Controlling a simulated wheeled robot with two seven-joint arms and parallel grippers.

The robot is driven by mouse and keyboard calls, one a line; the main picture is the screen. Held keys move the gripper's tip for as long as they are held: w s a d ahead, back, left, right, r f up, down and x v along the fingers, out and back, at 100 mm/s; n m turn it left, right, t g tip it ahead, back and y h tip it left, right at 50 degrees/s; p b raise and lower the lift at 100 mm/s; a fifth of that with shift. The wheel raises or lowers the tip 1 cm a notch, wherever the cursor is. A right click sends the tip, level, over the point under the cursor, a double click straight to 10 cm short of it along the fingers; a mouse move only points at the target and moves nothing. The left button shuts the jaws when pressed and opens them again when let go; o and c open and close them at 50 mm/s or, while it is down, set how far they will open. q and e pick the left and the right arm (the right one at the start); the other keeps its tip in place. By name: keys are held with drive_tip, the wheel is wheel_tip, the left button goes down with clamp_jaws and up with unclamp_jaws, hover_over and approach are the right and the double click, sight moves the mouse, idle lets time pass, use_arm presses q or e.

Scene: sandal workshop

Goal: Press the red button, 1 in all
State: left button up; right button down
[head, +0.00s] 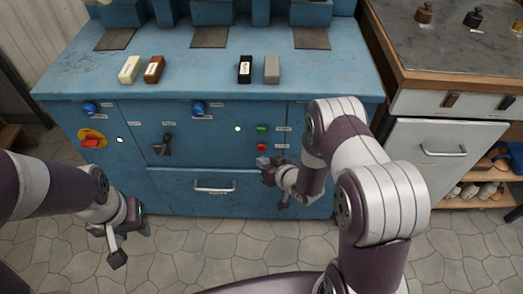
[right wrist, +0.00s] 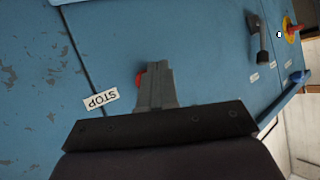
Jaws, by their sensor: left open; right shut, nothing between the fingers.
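The small red button (head: 261,147) sits on the front of the blue cabinet, just below a green button (head: 262,128). In the right wrist view the red button (right wrist: 139,80) shows only as a sliver beside the fingertips, which hide the rest. My right gripper (head: 266,167) is shut and empty, just below the button in the head view. In the right wrist view its closed fingers (right wrist: 155,85) point at the panel; I cannot tell whether they touch the button. My left gripper (head: 128,242) is open and empty, low at the left in front of the cabinet.
A STOP label (right wrist: 101,98) lies beside the red button. A red switch on a yellow plate (head: 91,142), a black lever (head: 165,144) and blue knobs (head: 198,108) are further left. A drawer handle (head: 215,188) sticks out below. Several small blocks stand on the blue top.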

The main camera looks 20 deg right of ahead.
drive_tip(key=shift+w+d, duration=0.25)
drive_tip(key=shift+w, duration=0.45)
idle(1.6)
drive_tip(key=shift+w+d, duration=0.1)
drive_tip(key=shift+w, duration=0.3)
drive_tip(key=shift+w+d+r, duration=0.1)
drive_tip(key=shift+w, duration=0.3)
idle(0.5)
idle(0.3)
drive_tip(key=shift+s+a, duration=0.25)
drive_tip(key=shift+s, duration=0.55)
drive_tip(key=shift+s+a+p, duration=0.25)
drive_tip(key=shift+s+p, duration=0.05)
drive_tip(key=shift+s, duration=0.5)
drive_tip(key=shift+s+a+p, duration=0.2)
drive_tip(key=shift+s+p, duration=0.15)
drive_tip(key=shift+s, duration=0.5)
drive_tip(key=shift+s+a+p, duration=0.25)
drive_tip(key=shift+s+p, duration=0.05)
drive_tip(key=shift+s, duration=0.5)
